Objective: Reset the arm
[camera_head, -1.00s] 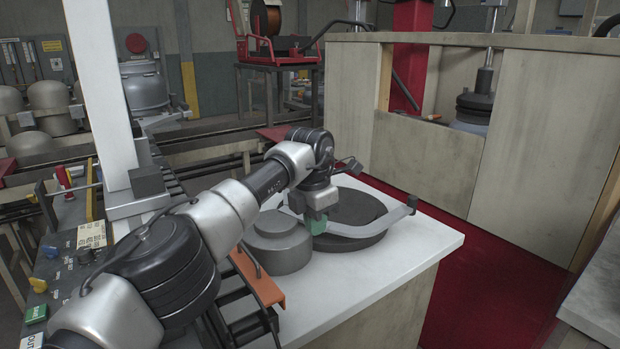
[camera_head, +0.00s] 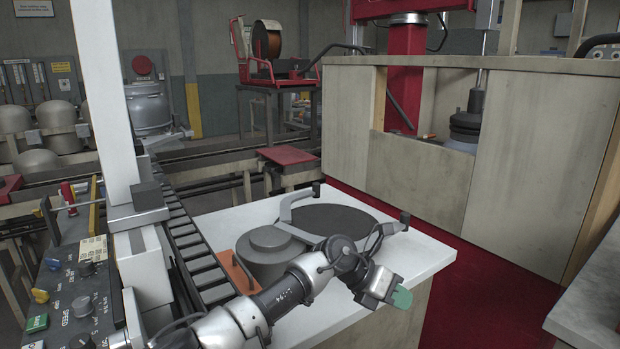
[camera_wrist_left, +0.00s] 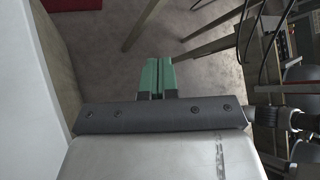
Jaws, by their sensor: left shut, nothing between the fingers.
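My left arm comes in from the bottom left in the head view. Its left gripper (camera_head: 402,297), with green fingertips, is by the right edge of the white table (camera_head: 330,324), to the right of the grey round part. In the left wrist view the two green fingers of the left gripper (camera_wrist_left: 158,76) lie side by side, shut, with nothing between them. Grey floor shows beyond them. My right gripper is not in view.
A grey stepped cylinder (camera_head: 268,248) and a dark disc (camera_head: 334,217) with a grey curved bracket (camera_head: 290,205) are on the table. A control panel (camera_head: 78,300) stands at left. A wooden enclosure (camera_head: 430,185) is behind the red floor (camera_head: 480,290).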

